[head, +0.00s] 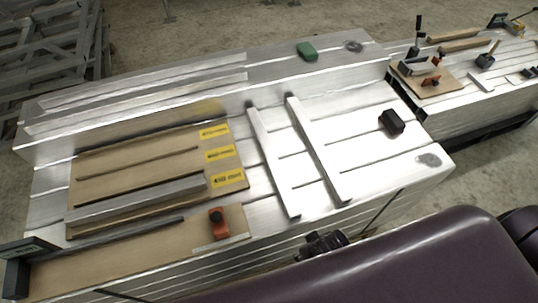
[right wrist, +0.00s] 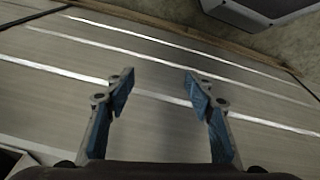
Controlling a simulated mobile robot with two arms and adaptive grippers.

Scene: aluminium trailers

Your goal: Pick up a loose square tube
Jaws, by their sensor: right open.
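Two pale square tubes, the left one (head: 273,163) and the right one (head: 318,150), lie side by side across the slotted aluminium table (head: 375,165) in the head view. A greyer tube (head: 137,199) lies in a wooden board (head: 110,165) with yellow labels. Long pale bars (head: 145,82) lie along the raised back part. My right gripper (right wrist: 158,76) is open in the right wrist view, with blue pads and nothing between its fingers. Behind it is a grey slotted surface (right wrist: 150,50); no tube is clearly visible there. My left gripper is out of view.
An orange clamp (head: 217,222) stands on the front wooden strip (head: 130,255). A black block (head: 392,122) and a green object (head: 307,51) sit on the table. A second table (head: 470,90) with tools stands at right. My purple arm fills the lower right.

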